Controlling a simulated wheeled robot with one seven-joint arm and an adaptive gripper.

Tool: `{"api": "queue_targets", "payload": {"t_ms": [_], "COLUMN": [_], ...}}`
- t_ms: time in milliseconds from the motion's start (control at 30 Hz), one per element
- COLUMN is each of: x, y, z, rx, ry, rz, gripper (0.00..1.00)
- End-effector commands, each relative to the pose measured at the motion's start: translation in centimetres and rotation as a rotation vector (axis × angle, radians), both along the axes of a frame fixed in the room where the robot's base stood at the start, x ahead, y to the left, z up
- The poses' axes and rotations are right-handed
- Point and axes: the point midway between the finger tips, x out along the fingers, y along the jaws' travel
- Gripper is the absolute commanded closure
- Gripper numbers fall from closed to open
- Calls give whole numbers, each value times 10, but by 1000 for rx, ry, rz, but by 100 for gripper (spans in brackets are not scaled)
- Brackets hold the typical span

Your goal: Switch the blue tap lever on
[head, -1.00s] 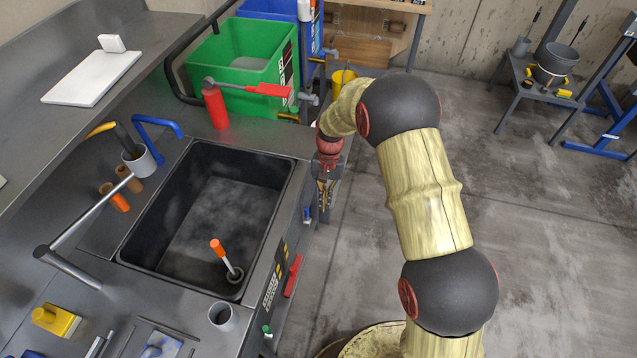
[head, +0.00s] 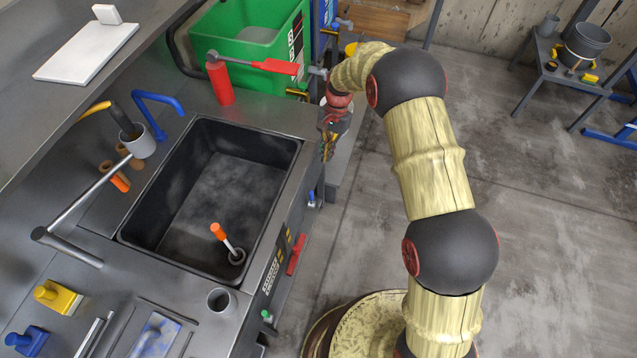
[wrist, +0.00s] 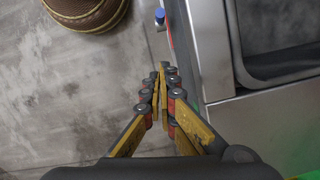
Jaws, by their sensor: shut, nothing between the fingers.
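My gripper (head: 327,150) is shut and empty, beside the sink's right rim in the head view. In the wrist view its fingers (wrist: 163,70) meet and point along the bench's side. A small blue knob or lever (head: 311,199) sticks out of the bench front, below my gripper in the head view; a blue-ended knob also shows in the wrist view (wrist: 159,15), beyond the fingertips and apart from them. I cannot tell which is the tap lever or how either is set.
The black sink (head: 215,195) holds an orange-handled tool (head: 226,240). A green tub (head: 250,38), a red bottle (head: 219,80) and a red lever (head: 270,66) stand beyond it. A red handle (head: 296,253) juts from the bench front.

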Motion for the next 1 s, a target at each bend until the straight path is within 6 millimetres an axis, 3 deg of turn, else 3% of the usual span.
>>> {"api": "queue_targets", "payload": {"t_ms": [267,467,833,1000], "x": [-1,-8,-22,-43], "y": [1,4,13,26], "z": [-5,-33,-102,-98], "rx": [0,0,0,1], "ry": [1,3,1,-1], "rz": [1,1,0,4], "gripper": [100,100,100,100]}}
